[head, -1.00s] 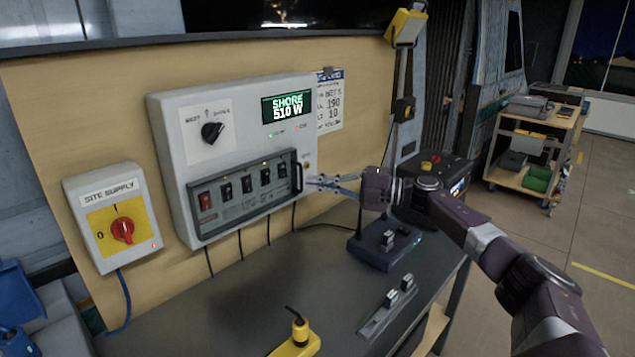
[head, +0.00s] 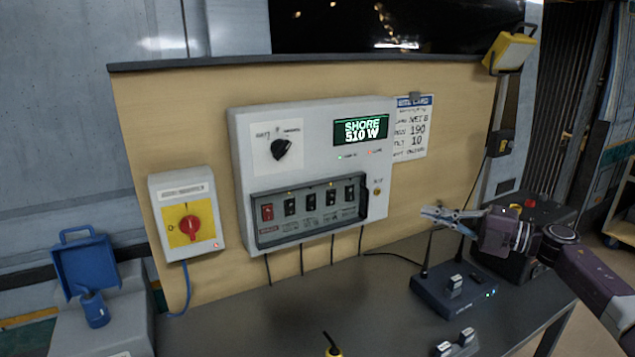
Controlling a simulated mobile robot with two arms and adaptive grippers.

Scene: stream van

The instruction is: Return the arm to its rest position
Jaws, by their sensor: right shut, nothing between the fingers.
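My right gripper (head: 452,214) is in the head view, in front of the board and to the right of the grey power panel. Its fingers point left and are shut, with nothing between them. It is apart from the panel and above the small dark blue box on the bench. My right arm reaches in from the right edge. The power panel (head: 240,150) has a green display reading SHORE 510 W, a black rotary knob (head: 281,150) and a row of breaker switches (head: 312,202) with a red one at the left. My left gripper is out of view.
A site supply box (head: 157,205) with a red switch is left of the panel. The bench (head: 350,285) carries the dark blue box (head: 425,293), a black case (head: 541,209) and a yellow-based item at the front. A yellow lamp (head: 511,51) stands at the back right.

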